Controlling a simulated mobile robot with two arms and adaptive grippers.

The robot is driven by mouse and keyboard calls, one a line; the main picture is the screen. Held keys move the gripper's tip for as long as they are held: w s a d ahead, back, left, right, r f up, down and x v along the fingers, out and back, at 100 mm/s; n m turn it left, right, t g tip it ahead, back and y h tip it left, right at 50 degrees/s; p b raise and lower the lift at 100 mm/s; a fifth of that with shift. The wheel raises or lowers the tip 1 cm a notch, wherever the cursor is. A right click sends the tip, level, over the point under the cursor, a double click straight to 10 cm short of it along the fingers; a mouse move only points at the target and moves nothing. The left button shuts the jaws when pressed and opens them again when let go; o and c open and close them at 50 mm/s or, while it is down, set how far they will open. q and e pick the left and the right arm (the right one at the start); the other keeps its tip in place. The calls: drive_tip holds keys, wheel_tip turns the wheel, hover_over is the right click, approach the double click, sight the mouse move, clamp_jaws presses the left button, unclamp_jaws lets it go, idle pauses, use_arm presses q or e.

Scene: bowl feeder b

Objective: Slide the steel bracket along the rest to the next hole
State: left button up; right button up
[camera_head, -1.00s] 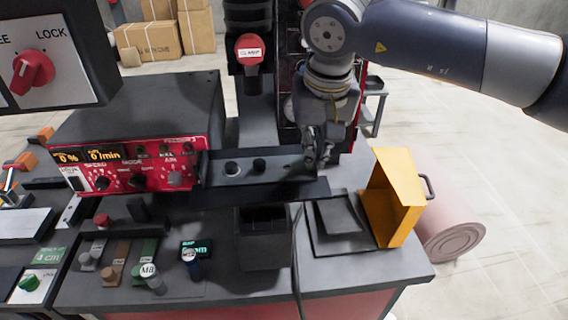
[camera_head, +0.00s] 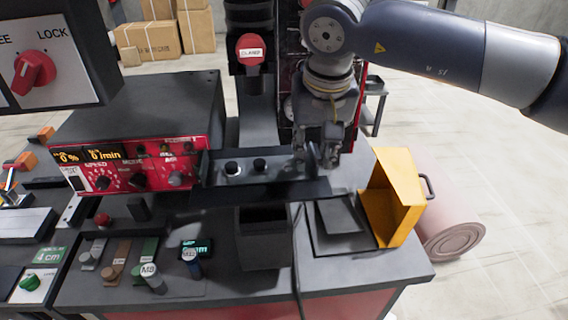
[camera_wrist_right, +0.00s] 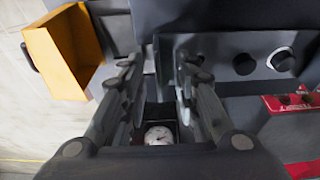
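A flat grey steel piece (camera_head: 268,171), which I take for the bracket, lies lengthwise along the dark rest (camera_head: 260,195). My right gripper (camera_head: 323,158) points down at the right end of the piece. My left gripper is out of view.
A yellow angled guard (camera_head: 398,200) stands right of the rest. A dark open bin (camera_head: 264,245) is in front. A red control panel (camera_head: 130,165) adjoins the left end. A cable hangs in front of the bench. Small knobs and pegs stand at the front left.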

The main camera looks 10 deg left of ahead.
drive_tip(key=shift+r, duration=0.1)
drive_tip(key=p+v, duration=0.1)
drive_tip(key=v, duration=0.1)
drive_tip(key=w+p+v, duration=0.1)
drive_tip(key=p+v, duration=0.3)
drive_tip(key=shift+w+a+r, duration=0.15)
drive_tip(key=shift+r, duration=0.45)
drive_tip(key=shift+f, duration=0.1)
